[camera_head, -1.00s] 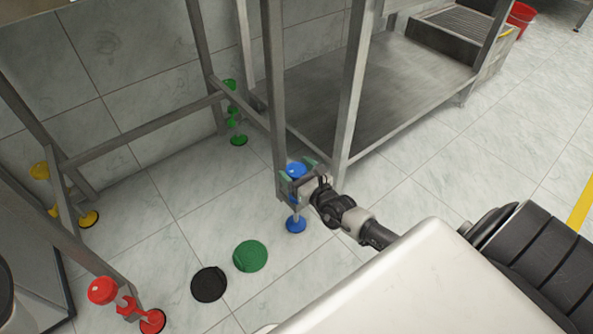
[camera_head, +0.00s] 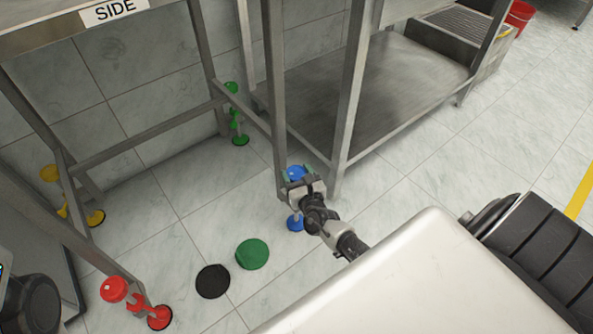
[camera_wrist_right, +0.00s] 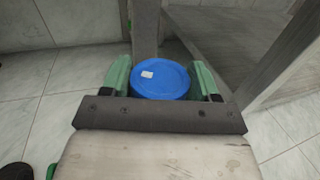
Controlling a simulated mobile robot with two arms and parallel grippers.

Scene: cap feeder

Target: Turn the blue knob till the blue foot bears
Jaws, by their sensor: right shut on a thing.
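The blue knob (camera_head: 296,172) is on the near leg of the metal stand. In the right wrist view its round blue top (camera_wrist_right: 160,79), with a small white mark, sits between the two green fingers. My right gripper (camera_head: 298,177) is shut on it. The blue foot (camera_head: 296,222) is below, near the floor, partly hidden by my right wrist. I cannot tell whether it touches the floor. My left gripper is not in view.
Red (camera_head: 114,289), yellow (camera_head: 50,173) and green (camera_head: 231,88) knobs are at the stand's other legs. A green disc (camera_head: 252,254) and a black disc (camera_head: 212,281) lie on the floor. A metal shelf unit (camera_head: 390,90) stands close on the right.

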